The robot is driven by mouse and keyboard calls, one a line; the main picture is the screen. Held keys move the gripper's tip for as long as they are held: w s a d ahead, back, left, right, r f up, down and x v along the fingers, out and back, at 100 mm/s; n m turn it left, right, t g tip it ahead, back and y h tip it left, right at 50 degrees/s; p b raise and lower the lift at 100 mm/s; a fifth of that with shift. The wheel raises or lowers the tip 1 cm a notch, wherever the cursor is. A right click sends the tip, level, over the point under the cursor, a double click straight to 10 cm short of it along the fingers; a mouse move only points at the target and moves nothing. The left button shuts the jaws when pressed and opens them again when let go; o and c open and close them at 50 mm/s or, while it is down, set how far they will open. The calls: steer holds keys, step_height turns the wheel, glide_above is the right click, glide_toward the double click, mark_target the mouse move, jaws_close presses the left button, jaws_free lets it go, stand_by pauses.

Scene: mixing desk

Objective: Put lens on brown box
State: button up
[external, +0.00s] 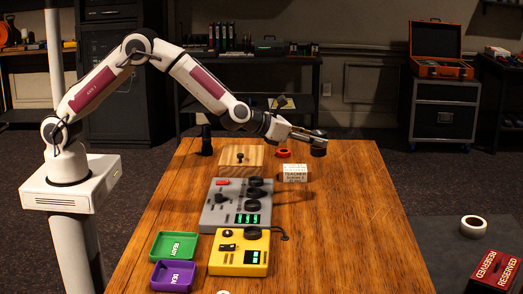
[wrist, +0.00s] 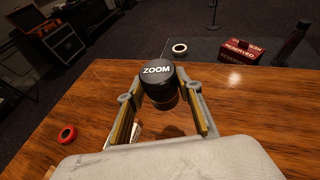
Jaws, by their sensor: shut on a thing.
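The lens is a black cylinder marked "ZOOM" (wrist: 157,78). In the external view the lens (external: 318,151) hangs at the tip of my gripper (external: 316,138), above the right part of the table. My gripper (wrist: 161,88) is shut on the lens, with one finger on each side of it.
A red ring (external: 283,153) and a white lettered box (external: 294,173) lie between the brown box and the lens. A grey mixer (external: 222,212), yellow device (external: 228,266), green tray (external: 155,256) and purple tray (external: 158,287) stand nearer. The table's right side (external: 355,230) is clear.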

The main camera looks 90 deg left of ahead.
steer(key=s+a+n+y, duration=0.1)
steer(key=s+a, duration=0.2)
steer(key=a, duration=0.2)
steer(key=s+a+n+g+y, duration=0.1)
steer(key=s+a, duration=0.2)
steer(key=a, duration=0.3)
steer(key=shift+s+a+r, duration=0.2)
steer(key=shift+s+r, duration=0.05)
steer(key=shift+r, duration=0.15)
glide_above(292, 169)
steer(key=shift+a+f, duration=0.15)
steer(key=shift+f, duration=3)
steer(key=shift+f, duration=1.9)
steer(key=o, duration=1.4)
steer(key=shift+s+f, duration=0.1)
steer(key=shift+f, duration=0.05)
